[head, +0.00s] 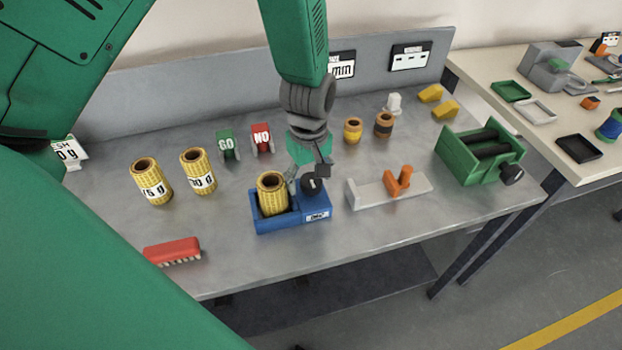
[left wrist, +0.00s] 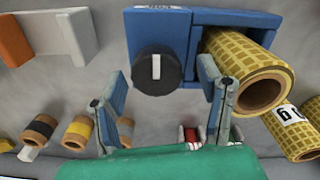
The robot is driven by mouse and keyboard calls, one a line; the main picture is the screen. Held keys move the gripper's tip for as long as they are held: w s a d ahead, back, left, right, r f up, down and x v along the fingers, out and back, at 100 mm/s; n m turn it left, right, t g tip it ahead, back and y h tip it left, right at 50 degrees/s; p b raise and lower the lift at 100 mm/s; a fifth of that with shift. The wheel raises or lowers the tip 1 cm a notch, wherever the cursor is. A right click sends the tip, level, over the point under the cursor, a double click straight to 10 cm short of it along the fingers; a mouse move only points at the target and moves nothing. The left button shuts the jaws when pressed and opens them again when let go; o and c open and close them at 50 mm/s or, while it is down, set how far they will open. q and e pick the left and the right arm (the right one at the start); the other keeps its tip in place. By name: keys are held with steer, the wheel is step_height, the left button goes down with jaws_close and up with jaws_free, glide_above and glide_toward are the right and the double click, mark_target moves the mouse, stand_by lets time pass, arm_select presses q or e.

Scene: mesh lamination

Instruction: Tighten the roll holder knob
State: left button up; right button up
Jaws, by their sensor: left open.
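The blue roll holder (head: 285,225) stands on the grey table with a yellow mesh roll (head: 272,197) upright in its left compartment. Its black knob (head: 312,185) is at the right part of the holder. In the left wrist view the knob (left wrist: 158,72) carries a white line that runs straight up and down the picture, and the yellow roll (left wrist: 240,65) lies to its right. My left gripper (head: 306,178) is above the holder at the knob, open. In the left wrist view its fingers (left wrist: 162,88) stand apart on either side of the knob, which shows between them. My right gripper is not in view.
Two yellow rolls (head: 175,178) stand at the left, with a red brush (head: 173,251) in front. Green and red blocks (head: 245,143) stand behind. A grey fixture with an orange clamp (head: 390,188) is right of the holder, and a green roller box (head: 482,155) is farther right.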

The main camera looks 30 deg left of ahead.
arm_select(q)
steer(key=shift+f, duration=0.4)
steer(key=shift+d, duration=0.4)
steer(key=shift+d+r, duration=0.1)
steer(key=shift+d, duration=0.05)
steer(key=shift+c, duration=0.8)
steer(key=shift+d+r, duration=0.1)
steer(key=c, duration=1)
steer(key=shift+a, duration=0.35)
steer(key=shift+m+p, duration=0.5)
steer(key=shift+m, duration=0.1)
steer(key=shift+r+m+p, duration=0.1)
steer(key=shift+m+p, duration=0.65)
steer(key=shift+m, duration=0.45)
steer(key=m+p, duration=0.2)
steer(key=m, duration=0.2)
steer(key=shift+w+a+m, duration=0.1)
steer(key=shift+m, duration=0.2)
steer(key=m+p, duration=0.2)
steer(key=m, duration=0.3)
steer(key=shift+a, duration=0.1)
steer(key=shift+m+p, duration=0.45)
steer(key=shift+m, duration=1.85)
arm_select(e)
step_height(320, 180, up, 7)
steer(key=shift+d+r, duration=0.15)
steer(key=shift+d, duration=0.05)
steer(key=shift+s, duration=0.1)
